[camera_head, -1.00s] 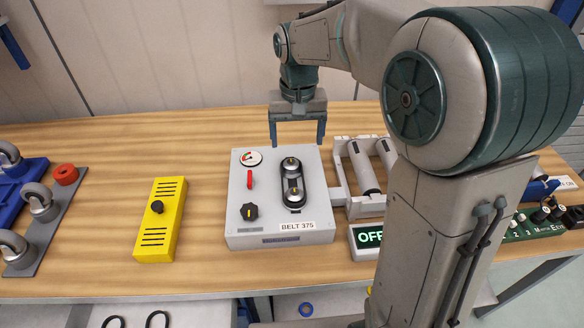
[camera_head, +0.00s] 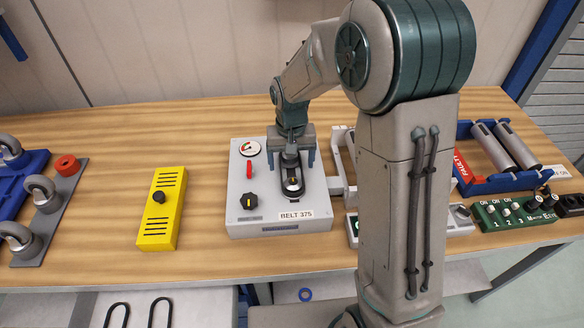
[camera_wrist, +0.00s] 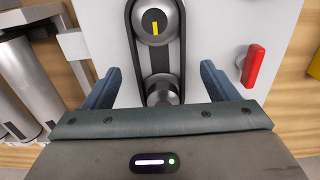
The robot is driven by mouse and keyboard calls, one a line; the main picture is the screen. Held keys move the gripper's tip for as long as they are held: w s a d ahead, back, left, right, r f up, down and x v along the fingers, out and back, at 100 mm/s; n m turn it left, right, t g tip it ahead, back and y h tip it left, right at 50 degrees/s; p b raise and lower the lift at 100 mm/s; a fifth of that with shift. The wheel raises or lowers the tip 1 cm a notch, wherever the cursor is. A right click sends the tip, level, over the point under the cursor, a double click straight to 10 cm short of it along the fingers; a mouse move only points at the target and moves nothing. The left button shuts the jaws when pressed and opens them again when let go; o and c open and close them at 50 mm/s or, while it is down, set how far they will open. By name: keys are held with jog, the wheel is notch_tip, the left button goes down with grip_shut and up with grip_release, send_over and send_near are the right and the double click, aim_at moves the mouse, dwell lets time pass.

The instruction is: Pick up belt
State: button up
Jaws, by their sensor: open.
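The black belt (camera_head: 293,196) is looped around two round metal pulleys on top of the light grey box (camera_head: 255,215) labelled "BELT 375". In the wrist view the belt (camera_wrist: 133,42) runs past the large pulley with a yellow mark to the smaller pulley. My gripper (camera_head: 291,166) points down over the far part of the belt and hides some of it. Its jaws are open, and in the wrist view the blue-grey fingers (camera_wrist: 160,78) stand either side of the belt and smaller pulley, apart from both. Whether they touch the box top is unclear.
A red lever (camera_head: 249,170), black knob (camera_head: 250,201) and gauge (camera_head: 249,148) stand left on the box. A roller frame (camera_head: 338,170) is close on its right. A yellow box (camera_head: 162,208) stands further left. Two black loops (camera_head: 118,314) show below the table.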

jog(key=shift+f, duration=0.9)
jog(key=c, duration=1.1)
jog(key=shift+o, duration=0.2)
